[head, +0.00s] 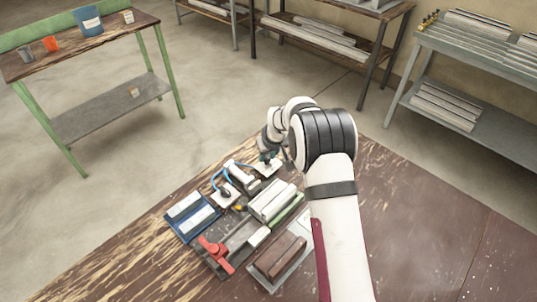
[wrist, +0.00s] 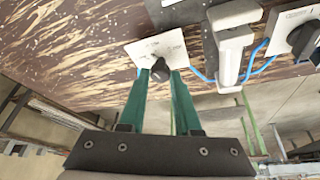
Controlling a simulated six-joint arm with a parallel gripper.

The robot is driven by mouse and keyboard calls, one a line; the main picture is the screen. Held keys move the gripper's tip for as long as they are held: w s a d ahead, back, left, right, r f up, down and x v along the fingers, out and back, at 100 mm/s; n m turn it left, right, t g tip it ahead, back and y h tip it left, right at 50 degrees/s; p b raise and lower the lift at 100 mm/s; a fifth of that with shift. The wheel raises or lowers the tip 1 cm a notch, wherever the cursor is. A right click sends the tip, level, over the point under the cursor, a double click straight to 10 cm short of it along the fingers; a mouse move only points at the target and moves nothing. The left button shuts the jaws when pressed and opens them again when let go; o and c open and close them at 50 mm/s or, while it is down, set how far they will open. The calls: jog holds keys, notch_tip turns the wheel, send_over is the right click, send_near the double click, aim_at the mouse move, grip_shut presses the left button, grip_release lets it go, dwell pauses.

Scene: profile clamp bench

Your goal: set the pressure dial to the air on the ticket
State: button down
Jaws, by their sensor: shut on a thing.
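The pressure dial is a black knob (wrist: 159,68) on a white plate with small printed marks (wrist: 172,45), which I cannot read fully. My gripper (wrist: 160,80) has its two green fingers shut on the knob, one on each side. In the head view my gripper (head: 267,158) is over the white plate (head: 270,170) at the far end of the bench fixtures, and the knob is hidden there. A blue holder with two white cards (head: 191,217) lies at the left; its writing is too small to read, and I cannot tell which card is the ticket.
A second black knob on a white plate (wrist: 304,38) and a white cylinder (wrist: 232,58) with blue hoses stand beside the dial. A red-handled clamp (head: 215,253), pale profiles (head: 272,202) and a brown block (head: 280,256) are nearer. The bench's right side is clear.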

jog(key=m, duration=0.1)
jog(key=m+h, duration=0.1)
jog(key=m, duration=0.1)
jog(key=shift+s+a+m, duration=0.1)
jog(key=shift+a+m, duration=0.1)
jog(key=shift+m, duration=0.1)
jog(key=m+h, duration=0.2)
jog(key=m, duration=0.2)
jog(key=shift+a+m, duration=0.15)
jog(key=shift+m, duration=0.15)
jog(key=m+g+h, duration=0.1)
jog(key=m, duration=0.2)
jog(key=shift+a+m, duration=0.15)
jog(key=shift+m, duration=0.15)
jog(key=shift+w+a+m+g+h, duration=0.15)
jog(key=shift+m+g+h, duration=0.15)
jog(key=shift+m, duration=0.65)
jog(key=shift+w+d+m+g+h, duration=0.1)
jog(key=shift+m+g+h, duration=0.2)
jog(key=shift+m, duration=0.65)
jog(key=c, duration=0.6)
grip_release()
